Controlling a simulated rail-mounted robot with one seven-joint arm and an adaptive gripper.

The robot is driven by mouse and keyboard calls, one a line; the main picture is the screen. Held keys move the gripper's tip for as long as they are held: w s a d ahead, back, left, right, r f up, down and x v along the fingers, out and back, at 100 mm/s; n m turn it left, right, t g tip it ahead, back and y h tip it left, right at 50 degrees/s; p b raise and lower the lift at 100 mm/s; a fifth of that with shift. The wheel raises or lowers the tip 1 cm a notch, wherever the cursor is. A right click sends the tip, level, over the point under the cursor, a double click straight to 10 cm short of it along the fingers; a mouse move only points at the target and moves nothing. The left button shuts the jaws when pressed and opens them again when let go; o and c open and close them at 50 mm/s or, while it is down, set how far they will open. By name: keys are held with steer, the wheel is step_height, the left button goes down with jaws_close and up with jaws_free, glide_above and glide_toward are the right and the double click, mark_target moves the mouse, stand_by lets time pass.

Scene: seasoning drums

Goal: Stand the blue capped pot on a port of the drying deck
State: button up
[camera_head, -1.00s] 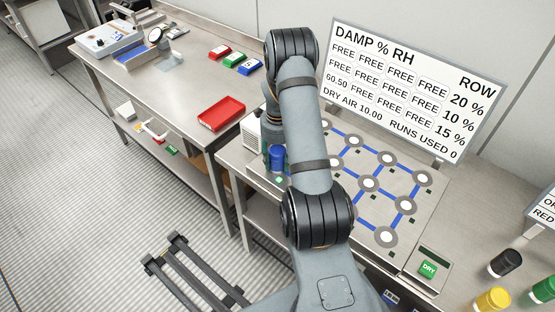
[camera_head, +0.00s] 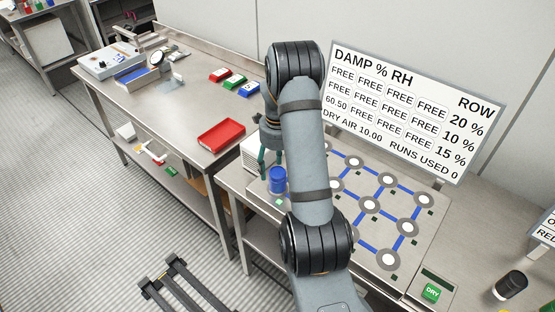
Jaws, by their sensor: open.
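The blue capped pot (camera_head: 277,182) stands upright at the left edge of the drying deck (camera_head: 330,228), left of my arm. Its base covers whatever is under it, so I cannot tell directly whether a port is there. The deck has pale round ports (camera_head: 371,205) with grey rings, joined by blue lines; the visible ones are empty. The board (camera_head: 410,110) reads 60.50 in the first cell of its bottom row, and FREE in the others. My gripper (camera_head: 271,160) is open just above and behind the pot, partly hidden by my arm; its greenish fingers look clear of the pot.
A green DRY button (camera_head: 431,292) sits at the deck's front right. A black-topped pot (camera_head: 510,285) stands on the right bench. A white vented box (camera_head: 251,150) is behind the gripper.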

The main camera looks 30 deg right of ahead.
step_height(320, 180, up, 6)
steer(key=shift+r+b, duration=0.1)
steer(key=shift+b, duration=0.2)
stand_by(0.8)
